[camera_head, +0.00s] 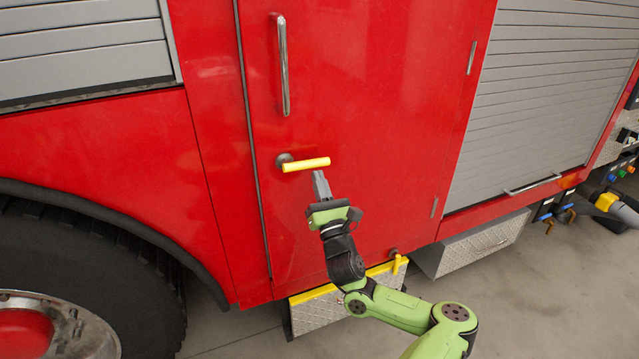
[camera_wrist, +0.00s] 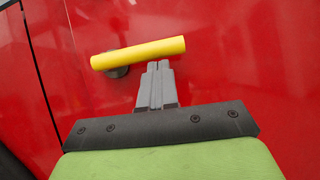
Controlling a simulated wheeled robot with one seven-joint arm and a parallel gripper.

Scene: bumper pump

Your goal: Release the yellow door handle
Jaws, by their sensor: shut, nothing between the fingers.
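The yellow door handle (camera_head: 306,165) is a short bar on a dark round mount on the red truck door (camera_head: 360,90). It lies almost level, its right end slightly higher in the picture. In the wrist view the handle (camera_wrist: 138,52) crosses above my fingertips. My gripper (camera_head: 318,173) is just below the right half of the handle. Its fingers are together with nothing between them, as the wrist view also shows (camera_wrist: 158,66). The fingertips appear very close to the handle's lower side; I cannot tell whether they touch it.
A vertical chrome grab bar (camera_head: 283,65) is above the handle. A yellow-edged step (camera_head: 322,310) and a small yellow lever (camera_head: 398,263) are below the door. A large wheel (camera_head: 80,270) is at left, grey shutters (camera_head: 545,90) at right.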

